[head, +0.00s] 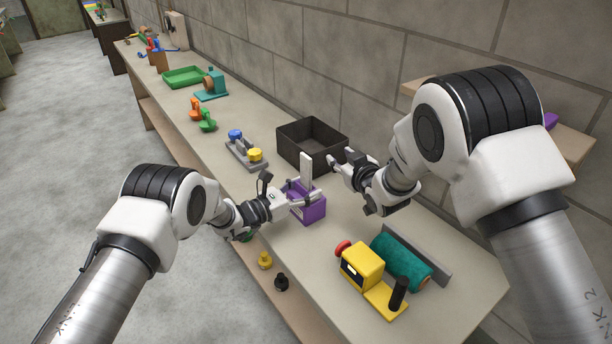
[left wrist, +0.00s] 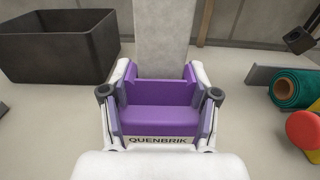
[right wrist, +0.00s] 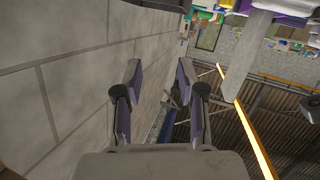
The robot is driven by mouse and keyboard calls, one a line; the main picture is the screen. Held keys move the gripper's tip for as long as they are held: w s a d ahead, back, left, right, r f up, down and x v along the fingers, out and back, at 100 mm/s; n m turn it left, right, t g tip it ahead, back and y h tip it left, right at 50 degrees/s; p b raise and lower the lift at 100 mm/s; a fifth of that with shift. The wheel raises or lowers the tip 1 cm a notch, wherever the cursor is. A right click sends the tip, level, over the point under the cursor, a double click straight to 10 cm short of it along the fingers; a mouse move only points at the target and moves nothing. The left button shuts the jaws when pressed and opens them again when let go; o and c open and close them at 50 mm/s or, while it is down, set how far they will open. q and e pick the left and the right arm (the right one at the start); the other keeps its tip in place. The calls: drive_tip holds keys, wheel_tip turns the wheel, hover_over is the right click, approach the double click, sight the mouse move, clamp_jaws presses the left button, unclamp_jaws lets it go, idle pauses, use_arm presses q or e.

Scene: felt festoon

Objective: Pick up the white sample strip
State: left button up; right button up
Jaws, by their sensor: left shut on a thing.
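The white sample strip (head: 306,170) stands upright, rising from the purple box (head: 312,213) on the bench. In the left wrist view the strip (left wrist: 162,40) rises behind the purple box (left wrist: 158,118), and its top is out of frame. My left gripper (head: 304,191) is shut on the purple box, one finger on each side. My right gripper (head: 340,165) is right of the strip and apart from it. In the right wrist view its fingers (right wrist: 160,75) are spread and empty, and a pale bar (right wrist: 243,55) that looks like the strip is beside them.
A dark open bin (head: 312,140) stands behind the box, near the wall. A yellow device (head: 362,266) and a teal roll (head: 402,262) sit at the right. A grey stand with blue and yellow knobs (head: 245,154) is at the left. Bare bench lies between.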

sight(311, 165)
drive_tip(key=s+a+y, duration=0.5)
drive_tip(key=s+y, duration=0.1)
drive_tip(key=shift+n, duration=0.4)
drive_tip(key=x, duration=0.6)
drive_tip(key=shift+w+a+f, duration=0.1)
drive_tip(key=shift+w+a, duration=0.05)
drive_tip(key=shift+w, duration=0.1)
clamp_jaws()
